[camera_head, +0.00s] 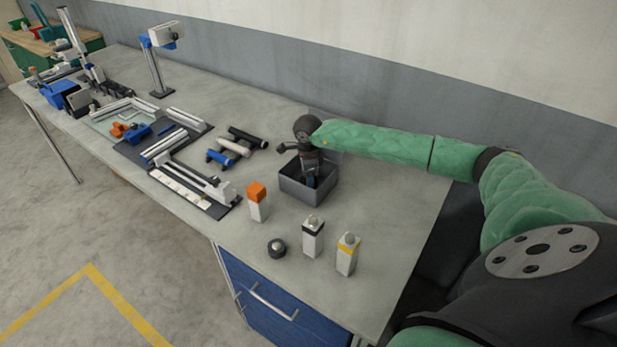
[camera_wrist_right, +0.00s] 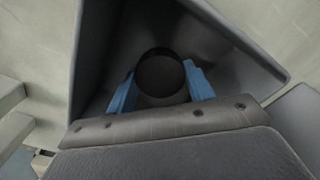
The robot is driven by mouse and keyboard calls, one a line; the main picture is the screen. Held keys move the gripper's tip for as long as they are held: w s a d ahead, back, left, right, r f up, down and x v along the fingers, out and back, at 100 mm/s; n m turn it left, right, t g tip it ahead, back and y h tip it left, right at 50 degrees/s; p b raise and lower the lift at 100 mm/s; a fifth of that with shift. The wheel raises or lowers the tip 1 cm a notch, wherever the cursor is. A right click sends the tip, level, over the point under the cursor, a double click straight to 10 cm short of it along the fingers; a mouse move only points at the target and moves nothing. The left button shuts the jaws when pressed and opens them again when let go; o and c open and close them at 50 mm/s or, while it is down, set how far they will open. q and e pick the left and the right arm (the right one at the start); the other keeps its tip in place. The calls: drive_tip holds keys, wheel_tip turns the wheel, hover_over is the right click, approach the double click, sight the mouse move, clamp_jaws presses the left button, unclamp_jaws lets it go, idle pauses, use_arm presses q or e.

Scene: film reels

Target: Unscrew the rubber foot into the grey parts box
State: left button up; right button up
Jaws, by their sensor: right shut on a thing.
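My right gripper (camera_head: 311,178) reaches down into the open grey parts box (camera_head: 296,191) on the workbench. In the right wrist view, its two blue fingers (camera_wrist_right: 160,92) are shut on a dark round piece, the rubber foot (camera_wrist_right: 161,74). The box walls (camera_wrist_right: 93,50) surround the foot on the sides that show there. The foot is hidden by the gripper and box in the head view. I cannot tell whether it touches the box floor. My left gripper is not in view.
An orange-capped bottle (camera_head: 257,202), a black-banded bottle (camera_head: 313,237), a yellow-banded bottle (camera_head: 347,254) and a dark round part (camera_head: 277,248) stand in front of the box. Rollers (camera_head: 235,147) and a rail assembly (camera_head: 195,182) lie left. The bench's right end is clear.

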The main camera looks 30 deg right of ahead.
drive_tip(key=shift+f, duration=0.1)
drive_tip(key=shift+c, duration=0.2)
drive_tip(key=o, duration=0.9)
drive_tip(key=shift+o, duration=1)
